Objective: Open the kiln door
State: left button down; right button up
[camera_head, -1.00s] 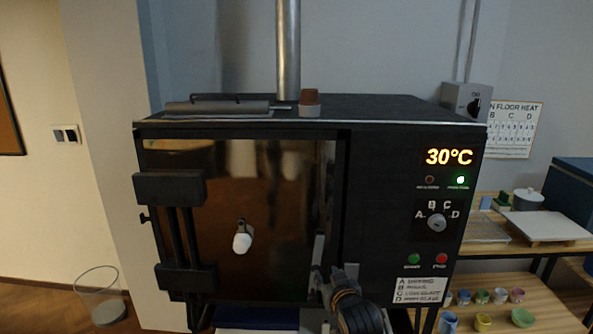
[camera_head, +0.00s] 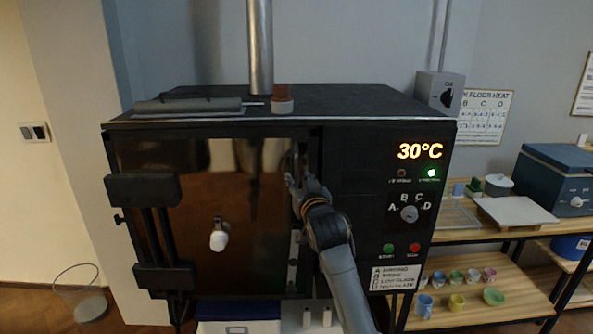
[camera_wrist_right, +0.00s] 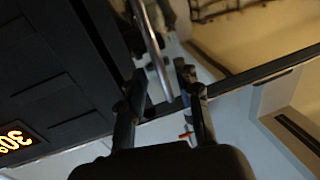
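The black kiln (camera_head: 345,140) stands in front of me with its dark, glossy door (camera_head: 200,200) shut. Black hinge blocks (camera_head: 143,190) are on the door's left side. A metal handle (camera_head: 293,250) runs upright along its right edge. My right gripper (camera_head: 295,178) is at the upper part of this handle and hides some of it. In the right wrist view the two fingers of my right gripper (camera_wrist_right: 160,80) are spread apart. The metal handle bar (camera_wrist_right: 148,38) shows between them, and I see no grip on it. My left gripper is not in view.
A white plug (camera_head: 219,240) sticks out of the door. The control panel (camera_head: 408,208) reads 30°C with a green light. A shelf (camera_head: 470,310) with several small pots stands at right.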

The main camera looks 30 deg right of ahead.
aim_at(297, 176)
jog(key=shift+x, duration=1.6)
grip_shut()
